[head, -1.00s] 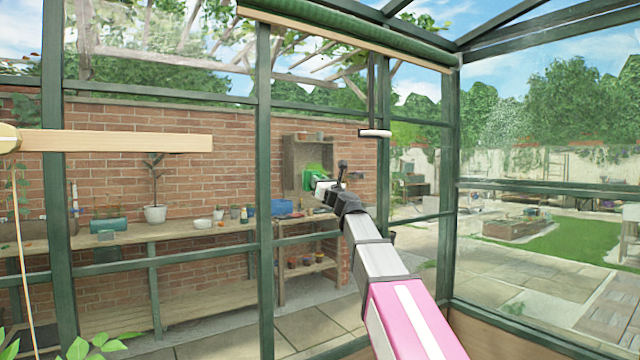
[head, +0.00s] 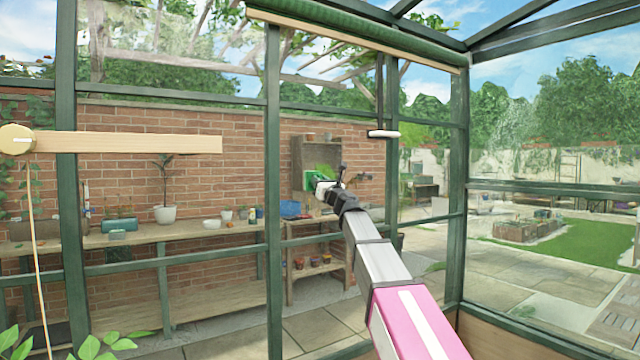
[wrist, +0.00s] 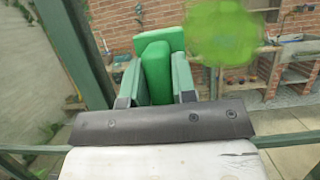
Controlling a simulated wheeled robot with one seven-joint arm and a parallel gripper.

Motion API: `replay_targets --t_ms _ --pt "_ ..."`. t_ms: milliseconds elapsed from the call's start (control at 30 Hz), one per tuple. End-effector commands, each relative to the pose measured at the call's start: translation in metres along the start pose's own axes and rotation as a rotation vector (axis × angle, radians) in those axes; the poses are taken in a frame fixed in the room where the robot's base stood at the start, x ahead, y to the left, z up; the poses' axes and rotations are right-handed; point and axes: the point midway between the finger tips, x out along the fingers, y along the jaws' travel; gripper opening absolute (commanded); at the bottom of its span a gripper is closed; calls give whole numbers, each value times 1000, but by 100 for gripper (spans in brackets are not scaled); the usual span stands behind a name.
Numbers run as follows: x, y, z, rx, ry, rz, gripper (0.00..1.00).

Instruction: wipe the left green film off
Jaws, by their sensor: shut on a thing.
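A green film patch (wrist: 225,32) shows as a translucent round smear on the glass in the wrist view, right of my gripper (wrist: 157,80). In the head view, the green film (head: 324,171) appears just above my gripper (head: 324,187), partly hidden behind it. I cannot tell how far the block is from the glass. Only one green film patch is clear.
Dark green frame bars (head: 274,200) divide the panes near my arm. A wooden beam (head: 130,142) crosses the left. A potting bench (head: 190,231) stands beyond the glass.

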Motion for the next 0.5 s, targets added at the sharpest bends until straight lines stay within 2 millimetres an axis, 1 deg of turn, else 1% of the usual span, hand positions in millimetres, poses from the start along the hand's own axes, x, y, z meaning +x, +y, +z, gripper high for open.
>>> replay_targets --t_ms 500 --pt "4 0 -2 0 0 0 6"
